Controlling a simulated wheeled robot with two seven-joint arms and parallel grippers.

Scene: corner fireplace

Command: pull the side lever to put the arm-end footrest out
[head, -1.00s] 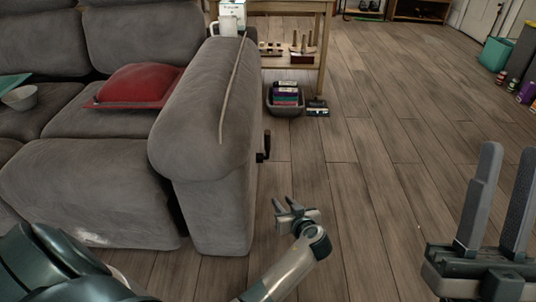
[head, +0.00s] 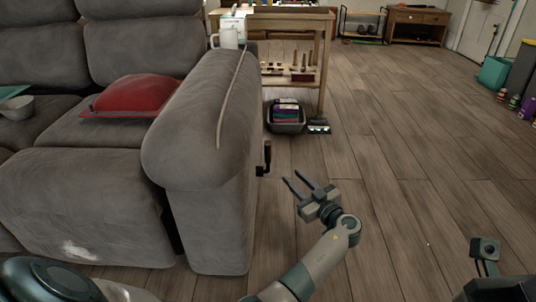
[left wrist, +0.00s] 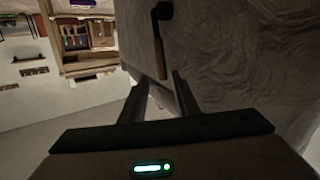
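The grey sofa's arm (head: 205,130) stands at left centre in the head view. The side lever (head: 265,158), dark and small, sticks out from the arm's outer side. In the left wrist view the lever (left wrist: 159,50) has a black pivot and a brown grip hanging down. My left gripper (head: 292,177) is open and empty, just right of and below the lever in the head view. In the left wrist view its fingers (left wrist: 156,85) are spread below the grip, apart from it. My right gripper's fingers are out of view.
A wooden table (head: 320,60) stands behind the sofa arm, with a dark basket (head: 286,122) on the floor beneath its front. A white mug (head: 228,38) is near the arm's far end. The floor (head: 400,160) to the right is clear.

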